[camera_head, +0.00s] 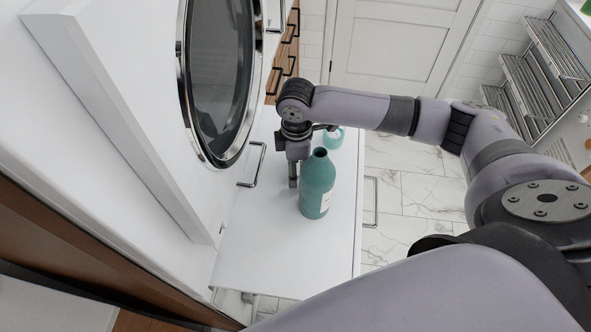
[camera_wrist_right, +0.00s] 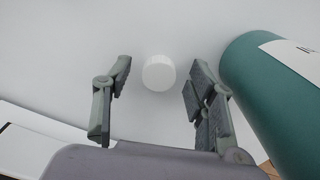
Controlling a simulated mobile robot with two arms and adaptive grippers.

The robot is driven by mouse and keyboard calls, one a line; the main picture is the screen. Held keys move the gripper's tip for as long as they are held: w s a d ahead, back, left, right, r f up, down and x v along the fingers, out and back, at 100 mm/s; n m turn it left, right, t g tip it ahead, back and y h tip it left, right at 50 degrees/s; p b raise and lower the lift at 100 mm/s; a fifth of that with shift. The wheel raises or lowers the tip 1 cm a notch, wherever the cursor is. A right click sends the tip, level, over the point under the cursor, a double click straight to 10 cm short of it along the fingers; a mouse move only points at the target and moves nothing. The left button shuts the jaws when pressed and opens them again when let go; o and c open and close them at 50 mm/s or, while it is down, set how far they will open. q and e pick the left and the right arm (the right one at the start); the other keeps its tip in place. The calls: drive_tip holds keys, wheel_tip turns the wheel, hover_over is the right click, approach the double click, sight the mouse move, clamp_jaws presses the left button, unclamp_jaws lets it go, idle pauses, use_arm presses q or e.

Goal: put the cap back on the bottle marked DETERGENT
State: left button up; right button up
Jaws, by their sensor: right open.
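A teal bottle (camera_head: 317,188) stands upright on a white surface. Its narrow neck has no cap, and its label is too small to read. A small round white cap (camera_wrist_right: 159,73) rests on the white surface, between and slightly beyond the fingertips of my open right gripper (camera_wrist_right: 157,80). In the head view, this gripper (camera_head: 292,174) points down beside the bottle's left side and hides the cap. My left gripper is out of view.
A second teal container (camera_head: 333,137) stands farther back on the white pull-out surface (camera_head: 275,255), partly behind my right arm. A round-doored appliance (camera_head: 222,75) and a handle (camera_head: 256,165) are close on the left. The front of the surface is clear.

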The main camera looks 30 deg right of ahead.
drive_tip(key=shift+c, duration=0.3)
drive_tip(key=c, duration=0.8)
drive_tip(key=shift+r, duration=0.1)
wheel_tip(320, 180, up, 20)
drive_tip(key=b, duration=0.1)
